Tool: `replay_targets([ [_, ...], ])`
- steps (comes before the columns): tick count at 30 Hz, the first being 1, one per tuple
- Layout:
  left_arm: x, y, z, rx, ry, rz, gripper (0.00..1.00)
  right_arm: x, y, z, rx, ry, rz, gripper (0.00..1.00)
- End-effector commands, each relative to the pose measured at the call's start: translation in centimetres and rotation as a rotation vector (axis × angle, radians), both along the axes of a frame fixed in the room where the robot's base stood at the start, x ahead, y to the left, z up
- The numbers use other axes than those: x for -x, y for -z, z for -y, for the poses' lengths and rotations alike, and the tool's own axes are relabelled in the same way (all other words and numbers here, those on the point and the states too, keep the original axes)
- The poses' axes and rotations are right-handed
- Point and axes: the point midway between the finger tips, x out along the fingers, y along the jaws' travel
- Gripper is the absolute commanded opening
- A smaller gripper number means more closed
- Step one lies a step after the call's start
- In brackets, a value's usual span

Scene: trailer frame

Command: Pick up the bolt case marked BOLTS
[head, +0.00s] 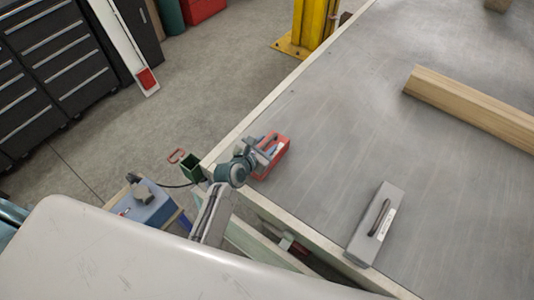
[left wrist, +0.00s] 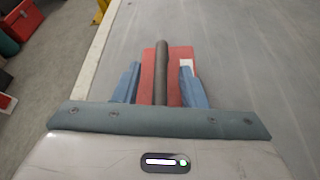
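A red case (head: 270,164) with a white label and a handle on top lies at the near left corner of the grey deck. A grey case (head: 366,236) with a dark handle and a white label lies farther right near the deck's front edge. Neither label is readable, so I cannot tell which is marked BOLTS. My left gripper (head: 265,147) is over the red case. In the left wrist view its blue fingers (left wrist: 160,82) are apart, one on each side of the dark handle (left wrist: 162,65) of the red case (left wrist: 148,76). My right gripper is not in view.
A wooden beam (head: 470,105) lies on the deck (head: 335,135) at the right. The deck between the cases is clear. A small blue cart (head: 150,207) stands left of the deck corner, near a green post (head: 192,170). A yellow post (head: 313,25) stands beyond the deck edge.

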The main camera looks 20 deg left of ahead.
Motion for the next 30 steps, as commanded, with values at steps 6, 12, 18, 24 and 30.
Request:
replay_targets([
  [6,0.02,0.03,0.0,0.0,0.0,0.0,0.32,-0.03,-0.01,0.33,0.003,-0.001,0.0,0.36],
  [12,0.05,0.03,0.0,0.0,0.0,0.0,0.0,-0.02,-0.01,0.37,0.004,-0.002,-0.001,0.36],
  [18,0.05,0.04,0.0,0.0,0.0,-0.001,0.0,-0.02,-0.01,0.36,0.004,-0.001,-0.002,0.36],
  [24,0.07,0.05,0.0,0.0,0.0,-0.001,0.0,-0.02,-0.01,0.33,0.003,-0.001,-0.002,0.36],
  [30,0.07,0.06,-0.01,0.0,0.0,-0.001,0.0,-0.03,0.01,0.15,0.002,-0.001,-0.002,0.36],
])
